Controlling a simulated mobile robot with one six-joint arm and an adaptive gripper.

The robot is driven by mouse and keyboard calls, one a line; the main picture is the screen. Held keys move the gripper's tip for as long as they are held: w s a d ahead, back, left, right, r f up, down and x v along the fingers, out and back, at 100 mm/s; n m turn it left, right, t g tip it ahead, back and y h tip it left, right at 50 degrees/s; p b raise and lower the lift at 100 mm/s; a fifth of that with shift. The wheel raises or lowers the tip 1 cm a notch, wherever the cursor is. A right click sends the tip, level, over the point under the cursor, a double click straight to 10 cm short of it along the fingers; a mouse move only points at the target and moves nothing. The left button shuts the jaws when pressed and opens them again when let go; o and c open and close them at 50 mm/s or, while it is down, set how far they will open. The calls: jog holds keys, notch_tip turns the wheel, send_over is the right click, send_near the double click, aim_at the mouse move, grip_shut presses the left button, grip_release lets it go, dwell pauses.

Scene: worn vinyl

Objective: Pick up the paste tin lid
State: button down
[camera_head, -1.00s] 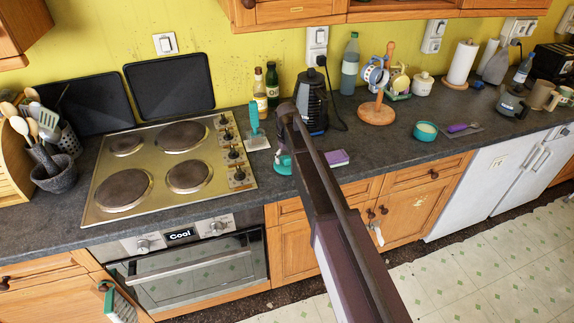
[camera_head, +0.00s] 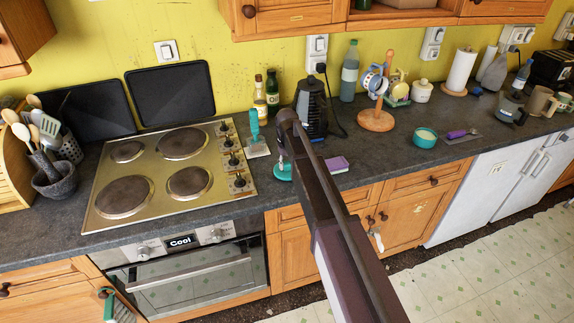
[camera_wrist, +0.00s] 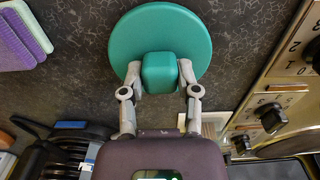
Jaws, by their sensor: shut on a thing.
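The paste tin lid is a flat teal disc (camera_wrist: 182,28) with a block-shaped teal knob, seen large in the wrist view. My gripper (camera_wrist: 160,72) has one grey finger on each side of the knob and is shut on it. In the head view a teal edge of the lid (camera_head: 284,172) shows beside my arm, at the counter's front part; my arm hides the rest and the gripper. I cannot tell whether the lid touches the counter. A round teal tin (camera_head: 425,138) with pale contents stands open farther right.
A purple-and-white sponge (camera_head: 337,164) lies right of the lid. The hob (camera_head: 150,215) is to the left, a teal-handled brush (camera_head: 255,130) and a black kettle-like appliance (camera_head: 311,108) behind. A wooden mug stand (camera_head: 377,120) stands at the back right. Dark counter is clear before the tin.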

jog(key=shift+r+p, duration=1.3)
jog(key=shift+r, duration=0.2)
jog(key=s+d+r+p, duration=0.1)
jog(key=s+d, duration=0.2)
jog(key=s, duration=1.2)
jog(key=shift+s+r, duration=0.15)
jog(key=shift+s, duration=0.2)
jog(key=shift+s+d, duration=0.15)
